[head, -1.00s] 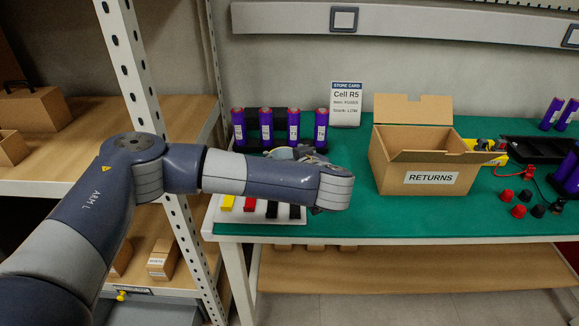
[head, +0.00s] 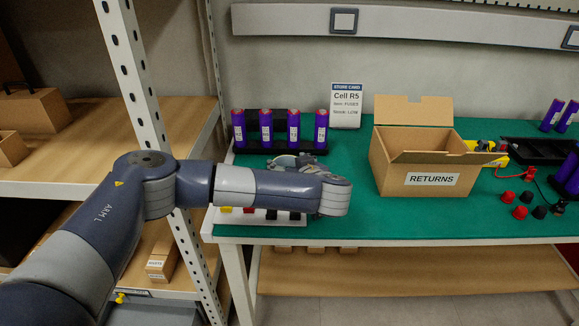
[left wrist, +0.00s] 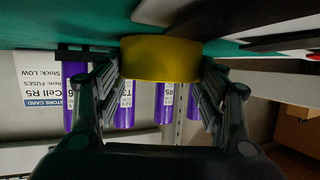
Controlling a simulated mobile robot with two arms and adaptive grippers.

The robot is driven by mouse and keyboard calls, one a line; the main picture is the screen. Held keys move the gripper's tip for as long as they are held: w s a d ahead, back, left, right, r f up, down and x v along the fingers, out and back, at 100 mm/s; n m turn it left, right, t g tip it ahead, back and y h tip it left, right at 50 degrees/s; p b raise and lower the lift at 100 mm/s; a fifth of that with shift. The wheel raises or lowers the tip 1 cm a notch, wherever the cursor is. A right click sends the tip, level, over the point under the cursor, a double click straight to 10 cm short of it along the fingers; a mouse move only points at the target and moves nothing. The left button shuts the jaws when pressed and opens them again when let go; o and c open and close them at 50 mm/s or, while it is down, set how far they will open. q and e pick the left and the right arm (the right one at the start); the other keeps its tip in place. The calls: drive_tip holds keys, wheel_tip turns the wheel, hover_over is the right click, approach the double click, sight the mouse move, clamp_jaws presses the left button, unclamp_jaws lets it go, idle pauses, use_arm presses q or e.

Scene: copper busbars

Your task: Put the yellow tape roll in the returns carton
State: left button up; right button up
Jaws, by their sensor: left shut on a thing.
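The yellow tape roll (left wrist: 160,60) is between the two fingers of my left gripper (left wrist: 162,78) in the left wrist view, and the gripper is shut on it. The green bench top is close to the roll; I cannot tell whether they touch. In the head view my left gripper (head: 293,161) is over the left part of the bench, mostly behind my own arm, and the roll is hidden there. The returns carton (head: 430,181) stands to the right of the gripper, open at the top with flaps up. My right gripper is not in view.
Purple cells (head: 265,126) stand in a black holder behind my gripper, beside a store card (head: 346,105). A white tray (head: 255,218) with coloured pieces lies under my arm. Red and black caps (head: 507,197) lie right of the carton. Green mat (head: 350,155) is bare left of the carton.

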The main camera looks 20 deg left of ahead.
use_arm(q)
drive_tip(key=o, duration=0.9)
drive_tip(key=shift+o, duration=0.7)
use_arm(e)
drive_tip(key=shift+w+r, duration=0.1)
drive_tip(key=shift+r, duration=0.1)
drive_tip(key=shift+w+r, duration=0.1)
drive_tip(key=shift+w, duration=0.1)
use_arm(q)
drive_tip(key=shift+r, duration=0.15)
drive_tip(key=p+v, duration=0.1)
drive_tip(key=v, duration=0.7)
drive_tip(key=shift+s+d+r, duration=0.2)
drive_tip(key=shift+d+r, duration=0.05)
drive_tip(key=shift+d, duration=0.05)
drive_tip(key=v, duration=0.2)
drive_tip(key=shift+s+d+r+p, duration=0.15)
drive_tip(key=shift+s+p, duration=0.1)
drive_tip(key=shift+p, duration=0.15)
drive_tip(key=shift+s+d, duration=0.15)
drive_tip(key=shift+s, duration=0.15)
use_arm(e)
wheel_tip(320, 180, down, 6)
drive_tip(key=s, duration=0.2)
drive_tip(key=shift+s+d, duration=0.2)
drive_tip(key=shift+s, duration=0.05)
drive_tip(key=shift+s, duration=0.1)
